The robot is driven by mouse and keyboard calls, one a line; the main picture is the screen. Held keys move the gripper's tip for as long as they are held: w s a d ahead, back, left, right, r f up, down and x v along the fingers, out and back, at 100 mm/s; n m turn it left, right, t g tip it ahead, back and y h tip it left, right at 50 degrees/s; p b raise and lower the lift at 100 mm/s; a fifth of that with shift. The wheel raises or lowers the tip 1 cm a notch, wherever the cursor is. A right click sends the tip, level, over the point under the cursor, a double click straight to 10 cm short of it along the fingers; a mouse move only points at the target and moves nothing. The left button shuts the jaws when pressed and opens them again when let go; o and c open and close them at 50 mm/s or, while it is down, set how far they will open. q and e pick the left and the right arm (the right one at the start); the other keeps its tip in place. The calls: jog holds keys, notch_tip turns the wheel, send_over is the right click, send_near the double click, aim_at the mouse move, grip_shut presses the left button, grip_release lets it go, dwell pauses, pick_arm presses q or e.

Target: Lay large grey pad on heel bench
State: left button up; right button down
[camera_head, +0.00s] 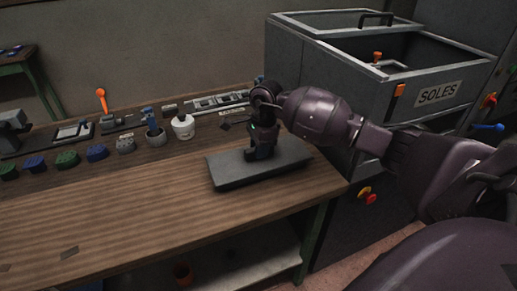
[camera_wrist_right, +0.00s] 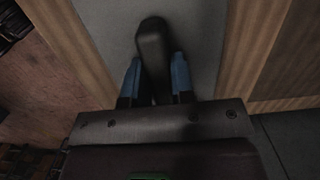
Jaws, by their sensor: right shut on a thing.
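A large flat grey pad (camera_head: 232,170) is at the right end of the wooden bench (camera_head: 130,215), near its edge. My right gripper (camera_head: 262,147) is over the middle of the pad, pointing down. In the right wrist view, its blue-tipped fingers (camera_wrist_right: 154,80) are shut on a dark, rounded piece (camera_wrist_right: 153,42) above the grey pad (camera_wrist_right: 203,28). This piece looks like a grip on the pad, but I cannot tell if they are joined. I cannot tell whether the pad's underside touches the bench. My left gripper is out of view.
Small green, blue and grey blocks (camera_head: 67,160) line the bench's left back. A white pot (camera_head: 183,127), a cup with a blue-handled tool (camera_head: 155,133) and an orange-handled tool (camera_head: 102,100) stand behind. The bench's front left is mostly clear. A grey bin marked SOLES (camera_head: 438,93) stands right.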

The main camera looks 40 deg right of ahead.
jog(key=shift+f, duration=0.1)
dwell(0.3)
jog(key=c, duration=1)
grip_release()
jog(key=shift+o, duration=0.2)
jog(key=shift+r, duration=0.45)
notch_tip(320, 180, up, 11)
jog(key=d+p, duration=0.1)
jog(key=shift+s+d, duration=0.2)
